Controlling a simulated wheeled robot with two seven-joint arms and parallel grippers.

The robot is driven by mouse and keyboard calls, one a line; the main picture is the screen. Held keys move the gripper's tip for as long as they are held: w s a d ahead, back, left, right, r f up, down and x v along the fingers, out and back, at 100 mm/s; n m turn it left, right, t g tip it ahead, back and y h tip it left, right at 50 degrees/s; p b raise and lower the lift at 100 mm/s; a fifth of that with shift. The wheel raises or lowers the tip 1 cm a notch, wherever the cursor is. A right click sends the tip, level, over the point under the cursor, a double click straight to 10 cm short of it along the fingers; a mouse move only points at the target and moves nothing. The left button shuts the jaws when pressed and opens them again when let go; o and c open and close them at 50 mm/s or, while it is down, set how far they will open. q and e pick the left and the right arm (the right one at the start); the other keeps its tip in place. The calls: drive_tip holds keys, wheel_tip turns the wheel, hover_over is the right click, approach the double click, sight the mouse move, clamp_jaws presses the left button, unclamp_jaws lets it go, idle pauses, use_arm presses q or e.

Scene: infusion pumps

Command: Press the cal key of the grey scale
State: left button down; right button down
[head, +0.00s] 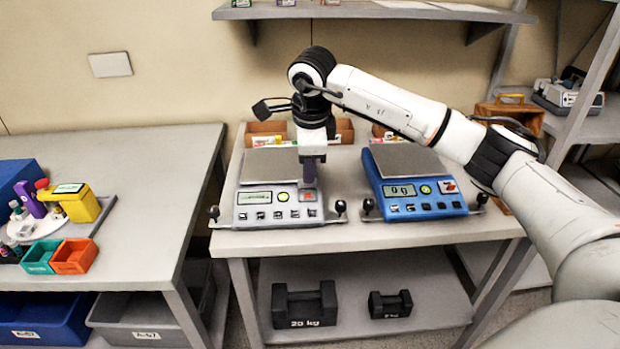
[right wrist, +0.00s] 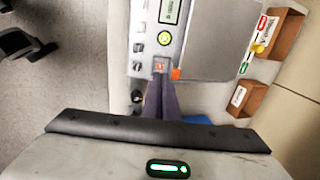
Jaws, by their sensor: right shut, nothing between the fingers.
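The grey scale (head: 265,165) stands on the middle table in the head view, with a display, a green round button (head: 283,197) and a row of small keys. The key labels are too small to read. My right gripper (head: 309,184) is shut and empty, pointing down over the right end of the scale's key panel. In the right wrist view its purple fingers (right wrist: 162,84) end beside a small red-marked key (right wrist: 160,66), near an orange mark (right wrist: 176,73). I cannot tell whether the tips touch the panel. My left gripper is not in view.
A blue scale (head: 404,205) stands just right of the grey one. Black knobs (head: 341,207) flank the scales. Open boxes (head: 265,133) stand behind, under a wall shelf (head: 380,12). A left table holds coloured bins (head: 73,257). Weights (head: 304,305) lie on the lower shelf.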

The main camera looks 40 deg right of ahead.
drive_tip(key=v, duration=0.7)
drive_tip(key=shift+r, duration=0.3)
idle(0.3)
